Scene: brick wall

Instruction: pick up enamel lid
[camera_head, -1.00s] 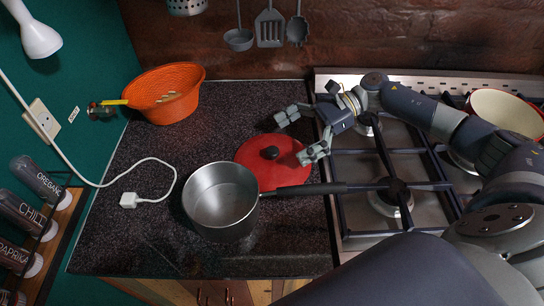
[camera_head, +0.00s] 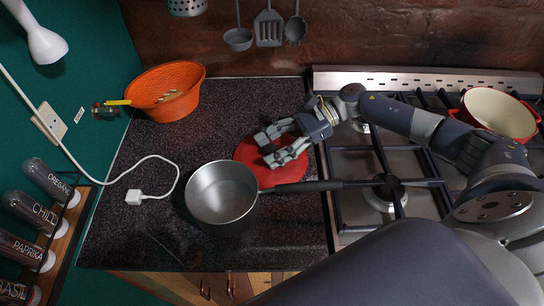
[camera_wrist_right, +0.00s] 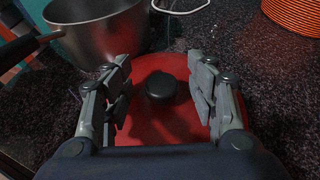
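The red enamel lid (camera_head: 249,152) lies flat on the dark speckled counter behind the steel saucepan. Its black knob shows in the right wrist view (camera_wrist_right: 160,87). My right gripper (camera_head: 268,150) is over the lid, its fingers pointing left. In the right wrist view the gripper (camera_wrist_right: 161,88) is open, with one finger on each side of the knob and a visible gap on both sides. In the head view the gripper hides the knob and part of the lid. My left gripper is not in view.
The steel saucepan (camera_head: 222,195) stands right in front of the lid, its long dark handle reaching over the stove (camera_head: 360,160). An orange colander (camera_head: 165,92) is at the back left. A white cable and plug (camera_head: 134,197) lie left. A red pot (camera_head: 499,114) is on the stove.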

